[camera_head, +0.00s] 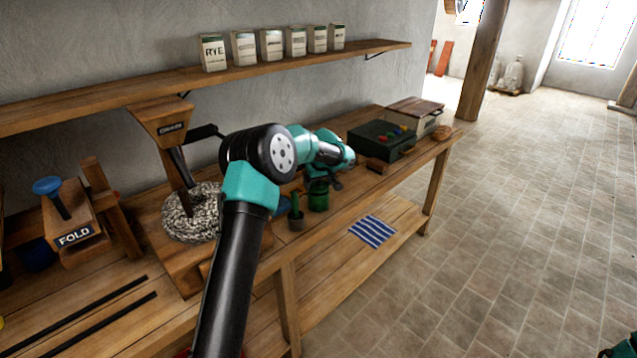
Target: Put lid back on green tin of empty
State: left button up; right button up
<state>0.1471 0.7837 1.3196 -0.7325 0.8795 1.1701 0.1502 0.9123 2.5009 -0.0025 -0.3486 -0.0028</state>
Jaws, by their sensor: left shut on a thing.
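The green tin (318,200) stands upright on the bench near its front edge, just beyond my left arm. My left gripper (335,182) is at the top of the tin, with its fingers small and partly hidden by my own wrist. It is shut on what looks like the green lid (317,179), right over the tin's mouth. I cannot tell whether the lid touches the rim. The inside of the tin is hidden. My right gripper is not in view; only a dark teal piece shows at the lower right corner.
A small potted cactus (296,215) stands close left of the tin. A dark box with coloured knobs (381,141) and a lidded crate (420,116) stand farther right. A striped cloth (372,231) lies on the lower shelf.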

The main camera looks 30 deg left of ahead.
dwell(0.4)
pick_arm(q)
jog(key=o, duration=0.8)
jog(key=shift+c, duration=0.2)
jog(key=shift+r, duration=0.15)
jog(key=shift+r, duration=3.35)
grip_shut()
jog(key=shift+f, duration=2.4)
